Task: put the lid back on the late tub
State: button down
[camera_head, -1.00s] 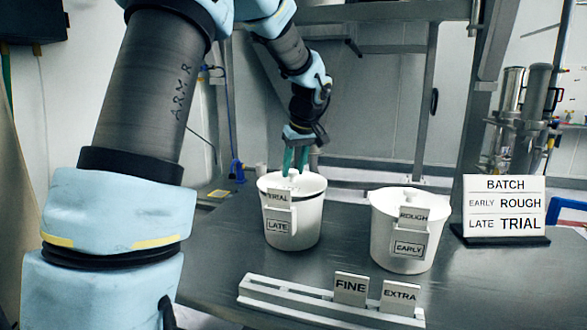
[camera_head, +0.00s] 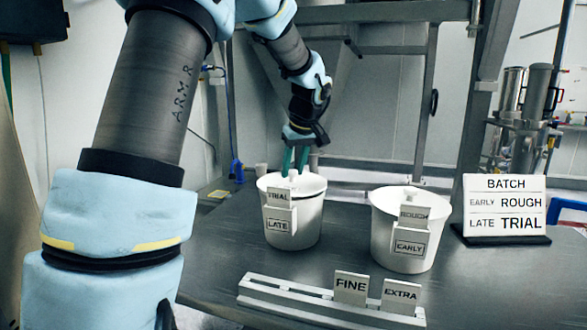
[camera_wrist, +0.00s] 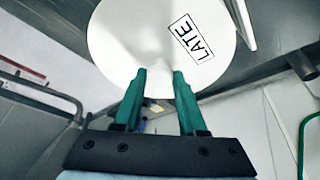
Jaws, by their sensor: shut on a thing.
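The late tub (camera_head: 306,222) is white and stands upright on the table, with a TRIAL plate (camera_head: 278,195) above its LATE label. Its white lid (camera_head: 308,184) is at the tub's mouth, with a dark line along the right of the rim; I cannot tell whether it is fully seated. My gripper (camera_head: 295,165) comes down from behind and is shut on the lid, at its knob. In the wrist view, the green fingertips (camera_wrist: 160,72) meet the white lid (camera_wrist: 140,35), marked LATE. The knob between the fingertips is mostly hidden there.
The early tub (camera_head: 396,240), white with a knobbed lid and a ROUGH plate, stands to the right. A rack (camera_head: 300,297) with FINE and EXTRA plates lies in front. The BATCH sign (camera_head: 505,205) stands at the right. Metal frame posts rise behind the table.

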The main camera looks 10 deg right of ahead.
dwell(0.9)
grip_release()
dwell(0.4)
jog(key=shift+r+p, duration=2.15)
jog(key=shift+r, duration=1.4)
grip_shut()
